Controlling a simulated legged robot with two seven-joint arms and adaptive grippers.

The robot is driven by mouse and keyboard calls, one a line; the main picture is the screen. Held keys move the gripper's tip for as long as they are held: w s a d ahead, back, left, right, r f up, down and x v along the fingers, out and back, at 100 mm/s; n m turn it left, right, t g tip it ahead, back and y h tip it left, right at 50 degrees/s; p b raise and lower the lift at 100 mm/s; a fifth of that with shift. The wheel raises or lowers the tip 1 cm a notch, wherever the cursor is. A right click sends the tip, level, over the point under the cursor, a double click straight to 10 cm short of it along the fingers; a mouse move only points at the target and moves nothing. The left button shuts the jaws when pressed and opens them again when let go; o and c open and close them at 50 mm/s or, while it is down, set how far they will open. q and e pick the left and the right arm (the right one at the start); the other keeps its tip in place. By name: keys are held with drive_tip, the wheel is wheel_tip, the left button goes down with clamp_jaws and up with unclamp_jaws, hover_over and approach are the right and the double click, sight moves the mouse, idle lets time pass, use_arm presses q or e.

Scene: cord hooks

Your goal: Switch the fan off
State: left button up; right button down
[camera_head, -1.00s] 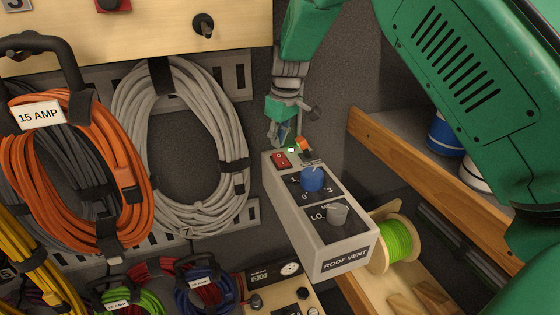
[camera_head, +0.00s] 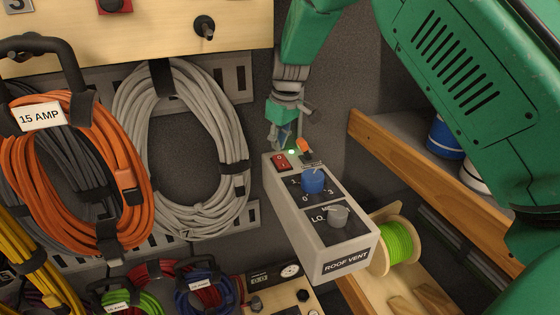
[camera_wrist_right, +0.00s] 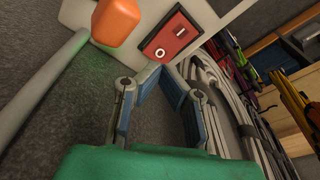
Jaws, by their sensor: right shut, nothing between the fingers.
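The grey ROOF VENT control box (camera_head: 348,252) carries a red rocker switch (camera_head: 281,161), a blue knob (camera_head: 313,181) and a grey knob (camera_head: 337,215). A small green light (camera_head: 292,152) glows near the switch. My right gripper (camera_head: 283,146) is shut and empty at the box's far end, close behind the red switch. In the right wrist view its fingertips (camera_wrist_right: 158,70) meet just below the red switch (camera_wrist_right: 168,40), nearest the O mark. I cannot tell whether they touch it. My left gripper is out of view.
An orange piece (camera_head: 305,146) stands beside the switch. A grey cord coil (camera_head: 130,140) and an orange coil (camera_head: 130,215) hang at left. A wooden shelf edge (camera_head: 430,190) and a green spool (camera_head: 397,240) are at right.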

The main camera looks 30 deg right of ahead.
sight(280, 157)
drive_tip(key=shift+d+f, duration=0.15)
drive_tip(key=shift+d, duration=0.15)
drive_tip(key=shift+a+f, duration=0.2)
drive_tip(key=shift+f, duration=0.1)
idle(0.5)
drive_tip(key=shift+d+f+b, duration=0.1)
drive_tip(key=shift+f+b, duration=0.4)
drive_tip(key=shift+f, duration=0.5)
idle(0.3)
drive_tip(key=shift+r+p, duration=1.15)
drive_tip(key=shift+r, duration=2.45)
